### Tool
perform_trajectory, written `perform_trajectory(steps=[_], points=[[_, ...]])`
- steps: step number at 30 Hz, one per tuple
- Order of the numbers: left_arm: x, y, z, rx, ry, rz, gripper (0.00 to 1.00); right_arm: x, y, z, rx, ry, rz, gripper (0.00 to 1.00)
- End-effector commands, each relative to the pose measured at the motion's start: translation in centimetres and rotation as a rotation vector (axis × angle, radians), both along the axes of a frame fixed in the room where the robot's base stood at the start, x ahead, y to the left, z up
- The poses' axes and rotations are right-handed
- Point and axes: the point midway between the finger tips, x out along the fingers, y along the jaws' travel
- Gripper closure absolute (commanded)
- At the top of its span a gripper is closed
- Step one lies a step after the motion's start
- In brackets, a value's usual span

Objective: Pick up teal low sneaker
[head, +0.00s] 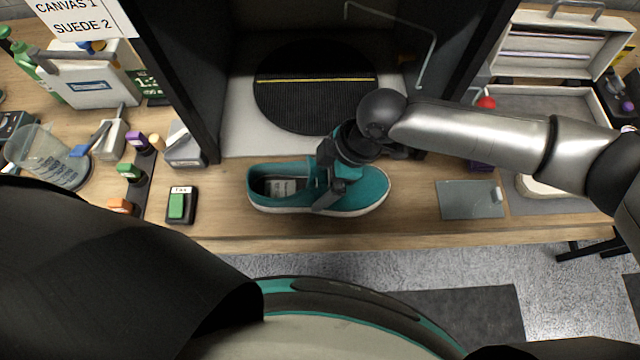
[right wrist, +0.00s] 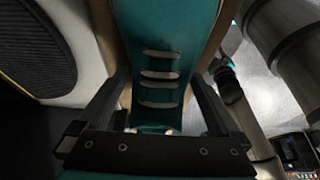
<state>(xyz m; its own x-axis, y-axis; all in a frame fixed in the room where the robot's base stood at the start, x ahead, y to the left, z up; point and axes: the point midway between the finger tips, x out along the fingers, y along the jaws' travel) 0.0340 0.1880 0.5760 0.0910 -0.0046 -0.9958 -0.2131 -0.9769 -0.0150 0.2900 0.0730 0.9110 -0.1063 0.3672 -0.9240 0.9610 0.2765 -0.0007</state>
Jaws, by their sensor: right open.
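The teal low sneaker (head: 372,190) lies on the front of the wooden bench, sole down, with its toe to the right and its opening to the left. My right gripper (head: 328,186) is over its middle. In the right wrist view, the open fingers of the right gripper (right wrist: 160,100) stand on either side of the teal sneaker (right wrist: 165,45), around its laced part. Whether the fingers touch the sneaker I cannot tell. My left gripper is not in view.
A black round mat (head: 300,110) with a yellow line lies in the dark booth behind the sneaker. The bench's front edge is close to the sneaker.

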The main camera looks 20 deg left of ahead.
Motion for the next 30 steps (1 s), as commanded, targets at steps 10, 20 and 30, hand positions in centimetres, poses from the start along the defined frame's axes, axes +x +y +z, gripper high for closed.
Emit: perform_trajectory(steps=[10,20,30], points=[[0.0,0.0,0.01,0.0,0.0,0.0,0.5,0.01,0.04,-0.05,0.0,0.0,0.0,0.14],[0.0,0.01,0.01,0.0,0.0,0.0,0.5,0.01,0.02,-0.01,0.0,0.0,0.0,0.51],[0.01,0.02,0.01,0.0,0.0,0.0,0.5,0.03,0.04,0.01,0.001,-0.001,0.0,0.89]])
